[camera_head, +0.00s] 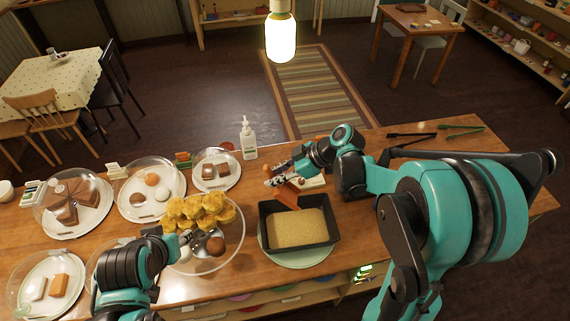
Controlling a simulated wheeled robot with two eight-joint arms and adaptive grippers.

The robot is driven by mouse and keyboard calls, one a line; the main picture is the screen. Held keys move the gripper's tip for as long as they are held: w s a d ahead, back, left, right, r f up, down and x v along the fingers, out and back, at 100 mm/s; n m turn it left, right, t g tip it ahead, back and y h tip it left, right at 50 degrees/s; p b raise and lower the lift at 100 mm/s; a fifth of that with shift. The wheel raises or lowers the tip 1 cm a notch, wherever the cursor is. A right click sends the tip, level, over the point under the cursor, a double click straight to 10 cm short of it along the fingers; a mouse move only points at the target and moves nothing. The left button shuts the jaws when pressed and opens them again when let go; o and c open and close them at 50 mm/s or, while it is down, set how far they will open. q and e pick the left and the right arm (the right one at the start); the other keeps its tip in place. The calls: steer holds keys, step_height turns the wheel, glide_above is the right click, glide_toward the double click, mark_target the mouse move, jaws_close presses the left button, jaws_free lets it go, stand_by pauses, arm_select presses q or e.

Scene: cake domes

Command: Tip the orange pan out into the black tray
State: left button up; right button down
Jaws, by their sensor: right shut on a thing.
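The black tray (264,234) stands on the counter right of centre, with a flat, pale yellow-brown layer (297,229) inside. My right gripper (273,179) is above the tray's far left corner, shut on the orange pan. The orange pan (288,196) shows as a small orange-brown piece, tilted, with its lower end over the tray's far left part. I cannot tell what is in the pan. My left gripper (198,243) is left of the tray, by a brown ball (215,246) at a glass bowl; its fingers are too unclear to tell open from shut.
Several domed cake plates fill the counter's left side. A white pump bottle (248,138) stands behind. Black tongs (411,135) and green tongs (464,130) lie at the far right.

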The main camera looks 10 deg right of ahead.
arm_select(q)
steer(key=shift+f+b, duration=0.2)
steer(key=shift+b, duration=0.6)
arm_select(e)
steer(key=w+a+f+g+h, duration=0.1)
steer(key=a+f+g+h, duration=0.2)
steer(key=f+h, duration=0.4)
steer(key=shift+w+a+f+h, duration=0.35)
steer(key=shift+a+h, duration=0.35)
steer(key=shift+h, duration=0.2)
